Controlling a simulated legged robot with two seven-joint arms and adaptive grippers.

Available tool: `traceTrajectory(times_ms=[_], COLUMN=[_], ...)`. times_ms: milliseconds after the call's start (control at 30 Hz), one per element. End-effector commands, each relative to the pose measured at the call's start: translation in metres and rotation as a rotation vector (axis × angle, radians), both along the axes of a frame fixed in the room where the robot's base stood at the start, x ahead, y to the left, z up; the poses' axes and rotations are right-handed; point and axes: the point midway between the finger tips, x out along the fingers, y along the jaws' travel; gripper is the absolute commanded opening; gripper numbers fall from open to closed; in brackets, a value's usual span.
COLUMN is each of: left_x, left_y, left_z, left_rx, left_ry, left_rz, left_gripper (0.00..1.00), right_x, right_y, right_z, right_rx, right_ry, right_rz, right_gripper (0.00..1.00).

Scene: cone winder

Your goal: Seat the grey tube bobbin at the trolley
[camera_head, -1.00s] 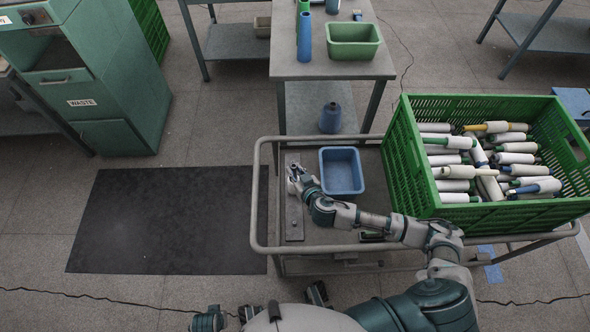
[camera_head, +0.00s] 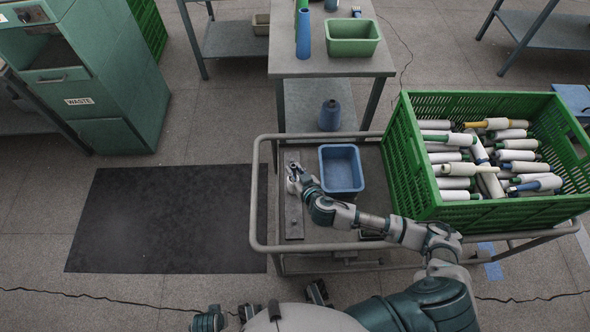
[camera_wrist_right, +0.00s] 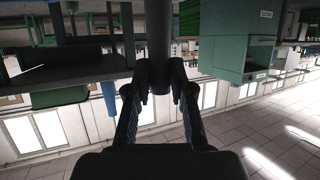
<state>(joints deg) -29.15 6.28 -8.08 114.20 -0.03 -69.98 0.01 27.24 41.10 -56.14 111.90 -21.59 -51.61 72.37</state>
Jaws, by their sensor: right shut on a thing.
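My right gripper (camera_head: 292,181) is over the grey plate (camera_head: 293,226) at the left end of the trolley (camera_head: 256,200). In the right wrist view its two fingers (camera_wrist_right: 159,88) are shut on a dark grey tube, the grey tube bobbin (camera_wrist_right: 158,40), which runs up between the fingertips and out of the top of the picture. In the head view the bobbin is mostly hidden by the gripper, and I cannot tell whether it touches the plate.
A blue tray (camera_head: 342,190) is right beside the gripper on the trolley. A green crate (camera_head: 412,160) full of bobbins stands at the trolley's right. Behind is a table (camera_head: 330,70) with a green bin (camera_head: 352,47). A black mat (camera_head: 165,220) lies on the floor to the left.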

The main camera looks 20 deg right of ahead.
Motion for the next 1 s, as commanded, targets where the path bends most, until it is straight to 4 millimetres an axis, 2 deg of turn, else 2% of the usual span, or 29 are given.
traceTrajectory(times_ms=[133,167,267,300,567,667,767,1000], left_x=[0.0,0.0,0.0,0.0,0.0,0.0,0.0,0.0], left_y=[0.0,0.0,0.0,0.0,0.0,0.0,0.0,0.0], left_z=[0.0,0.0,0.0,0.0,0.0,0.0,0.0,0.0], left_rx=[0.0,0.0,0.0,0.0,0.0,0.0,0.0,0.0], left_ry=[0.0,0.0,0.0,0.0,0.0,0.0,0.0,0.0], left_rz=[0.0,0.0,0.0,0.0,0.0,0.0,0.0,0.0], left_gripper=[0.0,0.0,0.0,0.0,0.0,0.0,0.0,0.0], right_x=[0.0,0.0,0.0,0.0,-0.001,-0.007,-0.021,-0.071], right_y=[0.0,0.0,0.0,0.0,0.0,0.0,-0.002,-0.009], right_z=[0.001,0.001,0.001,0.001,0.0,0.002,0.007,0.027], right_rx=[0.001,0.001,0.001,0.001,0.001,0.001,0.002,0.003], right_ry=[-0.001,-0.001,-0.001,-0.001,0.0,0.002,0.003,0.003], right_rz=[0.001,0.001,0.001,0.001,0.001,0.001,0.002,0.002], right_gripper=[0.0,0.24,0.49,0.51,0.51,0.51,0.51,0.51])
